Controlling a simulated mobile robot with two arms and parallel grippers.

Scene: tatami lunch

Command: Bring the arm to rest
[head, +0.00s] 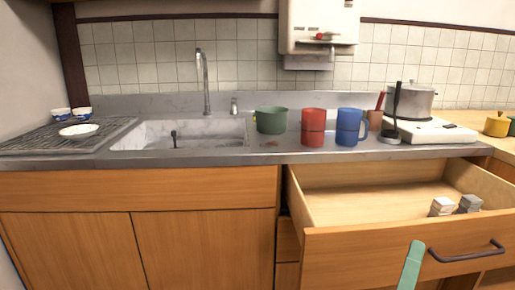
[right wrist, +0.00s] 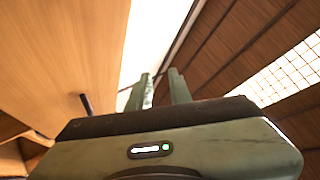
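My right gripper (head: 411,264) shows in the head view as one green fingertip at the bottom edge, in front of the open drawer (head: 400,245) and left of its dark handle (head: 467,253). In the right wrist view its two green fingers (right wrist: 160,88) stand apart with a gap between them, and I see nothing held there. What looks like the drawer's handle (right wrist: 87,104) shows left of the fingers, apart from them. My left gripper is in neither view.
The pulled-out drawer holds small grey items (head: 455,206). A sink (head: 180,134) and drying rack (head: 35,138) are left.

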